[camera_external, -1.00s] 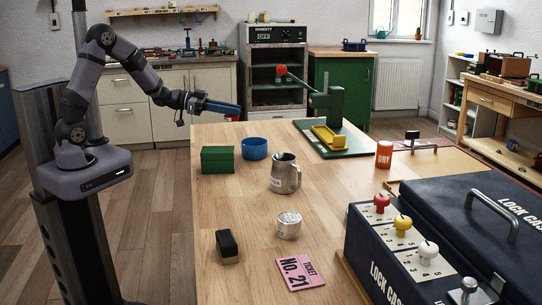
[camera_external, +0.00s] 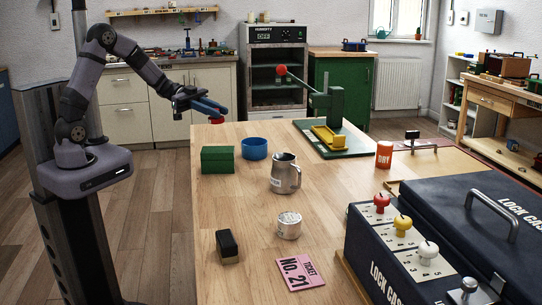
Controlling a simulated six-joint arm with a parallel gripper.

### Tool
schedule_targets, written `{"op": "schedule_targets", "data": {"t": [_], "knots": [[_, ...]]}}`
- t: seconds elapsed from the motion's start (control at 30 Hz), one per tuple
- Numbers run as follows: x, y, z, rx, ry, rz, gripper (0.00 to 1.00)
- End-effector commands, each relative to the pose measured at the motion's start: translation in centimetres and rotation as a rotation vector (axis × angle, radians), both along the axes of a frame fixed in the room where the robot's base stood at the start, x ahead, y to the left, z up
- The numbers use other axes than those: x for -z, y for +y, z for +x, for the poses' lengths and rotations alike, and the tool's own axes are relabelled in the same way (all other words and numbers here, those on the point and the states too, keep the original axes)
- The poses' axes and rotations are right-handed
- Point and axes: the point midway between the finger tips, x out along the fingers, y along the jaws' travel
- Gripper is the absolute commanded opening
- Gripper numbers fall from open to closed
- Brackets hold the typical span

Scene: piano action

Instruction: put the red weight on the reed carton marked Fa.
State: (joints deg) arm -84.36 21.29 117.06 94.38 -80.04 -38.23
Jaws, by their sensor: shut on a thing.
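My gripper (camera_external: 215,111), with blue fingers, is over the far left corner of the bench. It is shut on a small red thing (camera_external: 217,120), most likely the red weight, which is partly hidden and shows just under the fingertips. A green box (camera_external: 217,160) stands on the bench nearer the camera, below and apart from the gripper. It may be a reed carton, but no Fa marking is readable on it.
A blue bowl (camera_external: 256,149) stands beside the green box. A metal jug (camera_external: 285,173), a tin (camera_external: 289,225), a black-topped block (camera_external: 227,246) and a pink ticket (camera_external: 301,273) lie nearer. A green press (camera_external: 334,120) and a lock case (camera_external: 465,230) are to the right.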

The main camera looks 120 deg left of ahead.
Motion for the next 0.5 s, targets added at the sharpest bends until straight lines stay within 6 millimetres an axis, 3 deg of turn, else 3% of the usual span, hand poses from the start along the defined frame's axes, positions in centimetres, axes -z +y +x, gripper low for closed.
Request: {"op": "schedule_targets", "data": {"t": [0.3,0.5], "knots": [[4.7,0.0,0.0,-0.002,-0.002,-0.005,0.00],[5.4,0.0,0.0,-0.002,-0.002,-0.001,0.00]]}}
